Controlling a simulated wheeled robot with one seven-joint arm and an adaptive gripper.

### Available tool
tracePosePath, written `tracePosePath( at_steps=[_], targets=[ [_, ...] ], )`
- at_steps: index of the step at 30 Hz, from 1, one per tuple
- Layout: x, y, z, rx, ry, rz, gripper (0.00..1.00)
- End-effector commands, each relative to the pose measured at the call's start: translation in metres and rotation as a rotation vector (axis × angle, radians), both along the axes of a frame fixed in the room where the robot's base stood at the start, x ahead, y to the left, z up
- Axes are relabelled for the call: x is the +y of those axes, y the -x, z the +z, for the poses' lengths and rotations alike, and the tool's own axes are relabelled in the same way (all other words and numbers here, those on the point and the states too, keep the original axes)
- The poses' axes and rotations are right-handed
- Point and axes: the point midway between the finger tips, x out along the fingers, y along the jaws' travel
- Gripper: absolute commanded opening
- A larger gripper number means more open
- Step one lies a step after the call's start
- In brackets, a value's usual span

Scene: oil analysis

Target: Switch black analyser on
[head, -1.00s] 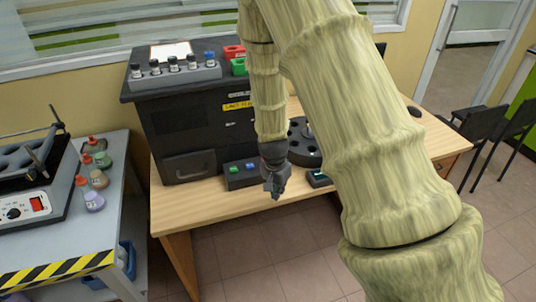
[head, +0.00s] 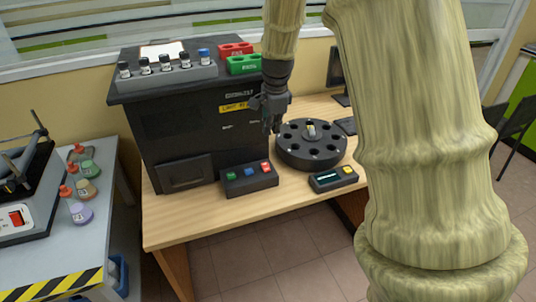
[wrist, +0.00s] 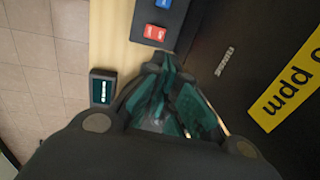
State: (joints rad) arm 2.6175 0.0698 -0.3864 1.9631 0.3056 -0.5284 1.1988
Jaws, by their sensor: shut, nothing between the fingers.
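The black analyser (head: 205,125) stands on the wooden table, a large dark box with a yellow label on its front. A black button box (head: 249,180) sits at its front foot, with a green button (head: 231,190), a blue button (head: 249,171) and a red button (head: 265,167). My gripper (head: 271,128) is shut and empty, in front of the analyser's right part and above the button box. In the wrist view the red button (wrist: 156,33) and blue button (wrist: 163,4) show beyond the fingertips; the green one is out of view there.
A round black carousel (head: 312,160) stands right of the analyser, close to my gripper. A small display box (head: 333,179) is in front of it. Vials in a grey rack (head: 167,77), a red holder and a green holder (head: 243,65) sit on the analyser. Bottles stand on the left bench.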

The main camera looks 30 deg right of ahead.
Motion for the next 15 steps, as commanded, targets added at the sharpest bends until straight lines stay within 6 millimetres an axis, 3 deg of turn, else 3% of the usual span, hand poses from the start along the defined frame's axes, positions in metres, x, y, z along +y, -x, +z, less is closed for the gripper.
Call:
tracePosePath(
  at_steps=[5,15],
  targets=[
    [0.001,-0.002,-0.012,0.003,-0.001,0.002,0.00],
    [0.000,-0.011,-0.064,0.003,-0.001,0.006,0.00]
  ],
)
